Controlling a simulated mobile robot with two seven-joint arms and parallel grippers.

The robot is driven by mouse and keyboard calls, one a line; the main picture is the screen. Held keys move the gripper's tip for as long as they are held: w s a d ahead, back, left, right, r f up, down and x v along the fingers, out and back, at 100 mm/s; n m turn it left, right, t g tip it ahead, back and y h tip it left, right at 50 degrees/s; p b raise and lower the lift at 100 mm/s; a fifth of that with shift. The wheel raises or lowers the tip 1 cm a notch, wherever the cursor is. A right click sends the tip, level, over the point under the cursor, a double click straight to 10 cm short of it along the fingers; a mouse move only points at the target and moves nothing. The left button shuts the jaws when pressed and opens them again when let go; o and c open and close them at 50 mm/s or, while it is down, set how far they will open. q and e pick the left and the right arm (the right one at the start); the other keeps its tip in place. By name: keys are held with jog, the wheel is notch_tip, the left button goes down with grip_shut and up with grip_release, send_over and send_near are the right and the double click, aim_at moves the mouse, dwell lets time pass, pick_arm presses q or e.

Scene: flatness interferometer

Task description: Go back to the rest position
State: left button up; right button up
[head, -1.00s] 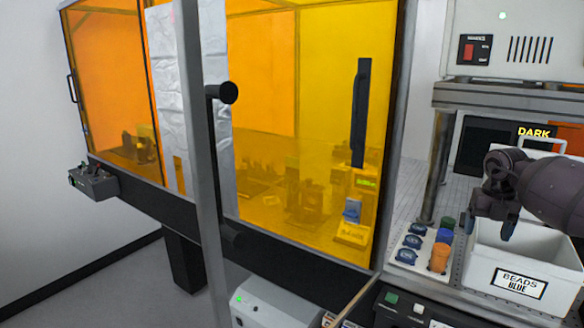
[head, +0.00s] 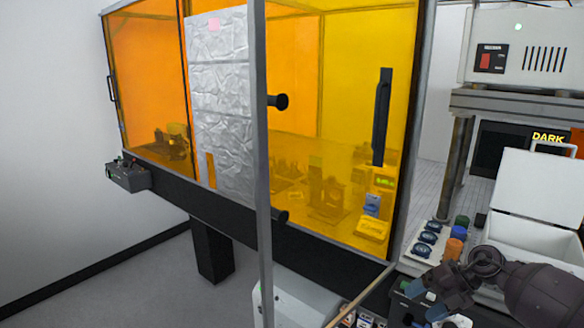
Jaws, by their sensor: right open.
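My right gripper (head: 412,300) is low at the right of the head view, with its dark arm coming in from the right edge. It is open and its blue-tipped fingers point left and down, with nothing seen between them. It shows in front of the lower front of the white bin (head: 510,236) and over a dark box with small buttons. My left gripper is not in view.
An amber-windowed enclosure (head: 345,60) fills the middle, with a grey post (head: 261,200) before it. A control box (head: 128,176) is on the left. Floor (head: 130,280) at lower left is clear.

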jog(key=s+a+f+m+t+y+p, duration=0.25)
jog(key=s+a+m+t+y, duration=0.25)
jog(key=s+a+m+t, duration=0.45)
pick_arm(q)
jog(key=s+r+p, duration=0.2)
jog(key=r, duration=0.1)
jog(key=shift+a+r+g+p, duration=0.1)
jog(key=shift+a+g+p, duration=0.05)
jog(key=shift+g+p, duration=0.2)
pick_arm(e)
jog(key=s+d+f+m+h, duration=0.2)
jog(key=s+f+m+h, duration=0.3)
jog(key=s+m+h, duration=0.2)
jog(key=s+d+f+m+h, duration=0.3)
jog(key=s+f+m+h, duration=0.2)
jog(key=s+m, duration=0.7)
jog(key=m+h, duration=0.2)
jog(key=shift+f+m, duration=0.35)
